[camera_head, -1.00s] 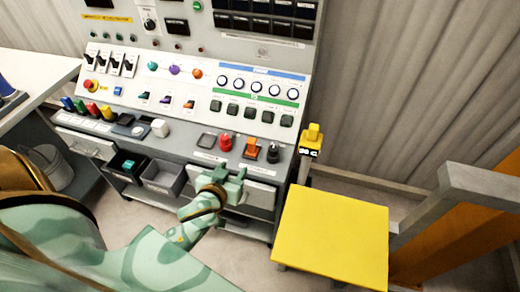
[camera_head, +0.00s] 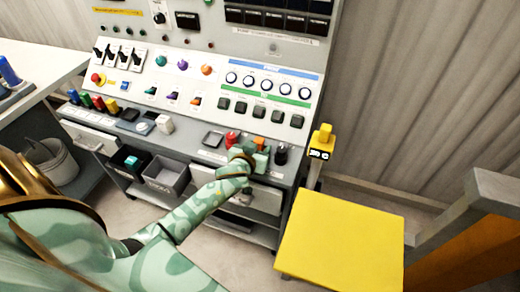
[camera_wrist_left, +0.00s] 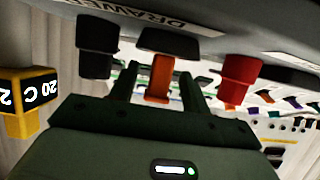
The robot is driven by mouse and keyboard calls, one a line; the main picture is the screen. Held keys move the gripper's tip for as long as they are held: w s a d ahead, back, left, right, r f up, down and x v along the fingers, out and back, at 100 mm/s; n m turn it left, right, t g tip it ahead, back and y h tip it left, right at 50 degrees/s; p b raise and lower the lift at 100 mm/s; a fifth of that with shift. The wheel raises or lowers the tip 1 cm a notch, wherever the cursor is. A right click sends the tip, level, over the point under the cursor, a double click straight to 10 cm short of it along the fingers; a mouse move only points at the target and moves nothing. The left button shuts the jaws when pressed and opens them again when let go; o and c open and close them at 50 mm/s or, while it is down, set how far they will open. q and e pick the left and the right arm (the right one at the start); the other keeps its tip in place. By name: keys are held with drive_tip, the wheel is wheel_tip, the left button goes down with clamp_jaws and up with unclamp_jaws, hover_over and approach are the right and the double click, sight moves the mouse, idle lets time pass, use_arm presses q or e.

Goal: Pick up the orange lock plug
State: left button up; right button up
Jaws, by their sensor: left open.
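The orange lock plug (camera_wrist_left: 160,78) shows in the left wrist view below a dark base, between the two fingers of my left gripper (camera_wrist_left: 158,84). The fingers are open, one on each side of the plug; I cannot tell whether either touches it. In the head view, my left gripper (camera_head: 252,154) is at the console's front ledge and hides most of the plug. A red plug (camera_wrist_left: 239,78) and a black plug (camera_wrist_left: 97,48) flank the orange one. My right gripper is not in view.
The console panel (camera_head: 200,85) rises behind the ledge. A white block (camera_head: 164,124) stands further left on the ledge. Grey bins (camera_head: 165,177) sit below. A yellow platform (camera_head: 340,240) and a yellow-topped post (camera_head: 322,138) stand to the right.

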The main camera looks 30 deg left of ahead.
use_arm(q)
drive_tip(key=shift+r, duration=0.1)
clamp_jaws()
